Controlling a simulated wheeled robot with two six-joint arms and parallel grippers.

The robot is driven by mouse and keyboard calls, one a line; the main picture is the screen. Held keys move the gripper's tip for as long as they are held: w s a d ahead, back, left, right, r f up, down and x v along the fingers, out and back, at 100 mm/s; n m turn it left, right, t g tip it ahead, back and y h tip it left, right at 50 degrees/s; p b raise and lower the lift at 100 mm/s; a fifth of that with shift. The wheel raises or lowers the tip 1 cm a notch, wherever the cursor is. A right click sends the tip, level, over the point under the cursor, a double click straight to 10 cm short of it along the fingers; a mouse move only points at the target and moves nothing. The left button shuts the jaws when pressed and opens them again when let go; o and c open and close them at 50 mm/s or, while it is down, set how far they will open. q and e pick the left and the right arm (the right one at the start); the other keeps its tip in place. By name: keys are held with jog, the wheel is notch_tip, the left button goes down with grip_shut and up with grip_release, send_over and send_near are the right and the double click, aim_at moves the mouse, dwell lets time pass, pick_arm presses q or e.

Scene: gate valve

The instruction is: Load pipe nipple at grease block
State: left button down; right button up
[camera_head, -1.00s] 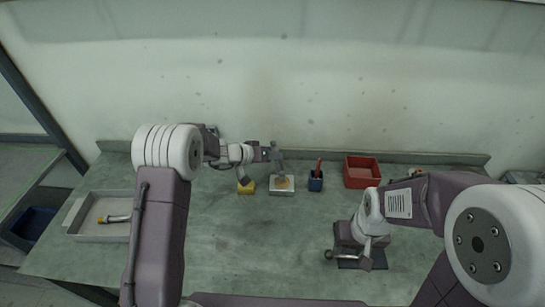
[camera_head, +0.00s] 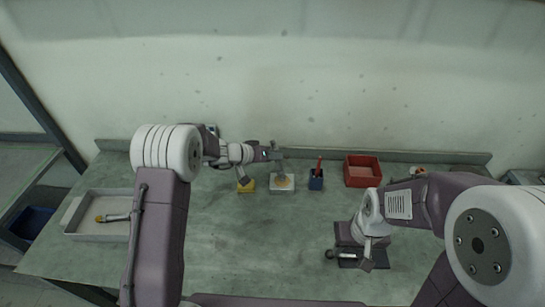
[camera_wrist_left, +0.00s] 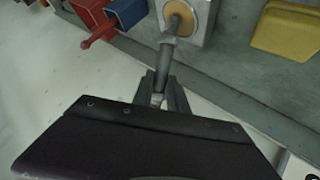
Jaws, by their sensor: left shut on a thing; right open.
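My left gripper (camera_head: 275,152) is shut on the grey pipe nipple (camera_wrist_left: 167,58), which points down from its fingers in the left wrist view. The grease block (camera_head: 274,190) is a pale square block with a round yellowish grease patch on top, and it also shows in the left wrist view (camera_wrist_left: 200,36). The nipple's far end is at the grease patch (camera_wrist_left: 183,14); I cannot tell how deep it sits. My right gripper (camera_head: 350,257) is open, low over a dark pad at the front right of the bench.
A yellow block (camera_head: 246,187) stands left of the grease block. A blue cup (camera_head: 316,183) with a red-handled tool stands right of it, then a red bin (camera_head: 362,171). A grey tray (camera_head: 85,228) at the left holds a yellow-ended tool. The middle bench is clear.

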pick_arm(q)
jog(key=shift+s+f+b, duration=0.15)
jog(key=shift+f+b, duration=0.15)
jog(key=shift+b, duration=0.5)
pick_arm(e)
jog(key=shift+f, duration=0.85)
dwell(1.3)
pick_arm(q)
notch_tip(320, 180, up, 7)
jog(key=p, duration=0.3)
jog(key=shift+r, duration=0.2)
pick_arm(e)
notch_tip(320, 180, up, 3)
dwell(0.5)
